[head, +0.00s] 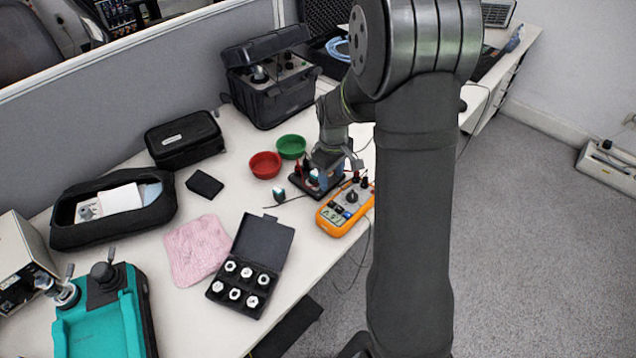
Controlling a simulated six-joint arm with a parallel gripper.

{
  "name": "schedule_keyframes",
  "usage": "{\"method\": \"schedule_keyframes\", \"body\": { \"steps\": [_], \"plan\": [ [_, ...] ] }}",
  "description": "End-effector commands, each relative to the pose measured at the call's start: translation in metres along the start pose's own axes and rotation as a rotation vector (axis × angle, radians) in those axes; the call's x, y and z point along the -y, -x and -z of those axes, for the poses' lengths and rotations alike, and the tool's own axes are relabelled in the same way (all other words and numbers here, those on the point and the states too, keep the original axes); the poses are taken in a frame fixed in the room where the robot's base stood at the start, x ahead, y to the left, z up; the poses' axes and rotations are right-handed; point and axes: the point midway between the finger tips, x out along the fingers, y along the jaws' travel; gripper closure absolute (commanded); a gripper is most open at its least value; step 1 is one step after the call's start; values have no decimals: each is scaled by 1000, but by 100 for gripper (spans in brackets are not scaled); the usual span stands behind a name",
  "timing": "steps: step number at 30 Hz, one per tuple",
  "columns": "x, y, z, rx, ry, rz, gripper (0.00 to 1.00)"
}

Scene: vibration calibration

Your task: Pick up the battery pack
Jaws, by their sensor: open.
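A small plain black block (204,184) lies flat on the white table, left of the red bowl; it looks like the battery pack, though no label can be read. My gripper (333,174) points down at the right part of the table, over a small device on a black base (301,185). The gripper is open. It is well to the right of the black block and apart from it. The fingertips partly overlap the device, so I cannot tell whether they touch it.
Red (265,165) and green (291,147) bowls stand between block and gripper. An orange multimeter (345,208) with cables sits beside the gripper. A pink cloth (197,250), an open case of white-topped pieces (262,240), black pouches (184,140) and a rugged case (270,100) surround the block.

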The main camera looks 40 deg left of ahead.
Motion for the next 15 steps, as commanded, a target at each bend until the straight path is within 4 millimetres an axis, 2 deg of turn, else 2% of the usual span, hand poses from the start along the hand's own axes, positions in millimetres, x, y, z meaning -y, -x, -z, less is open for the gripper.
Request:
{"method": "schedule_keyframes", "body": {
  "steps": [3, 9, 12, 15],
  "plan": [
    [-13, 29, 34, -7, -5, -6, 49],
    [-24, 79, 79, -4, -20, -3, 49],
    [-26, 91, 89, -3, -25, -2, 49],
    [-27, 88, 91, 1, -27, 1, 49]
  ]
}}
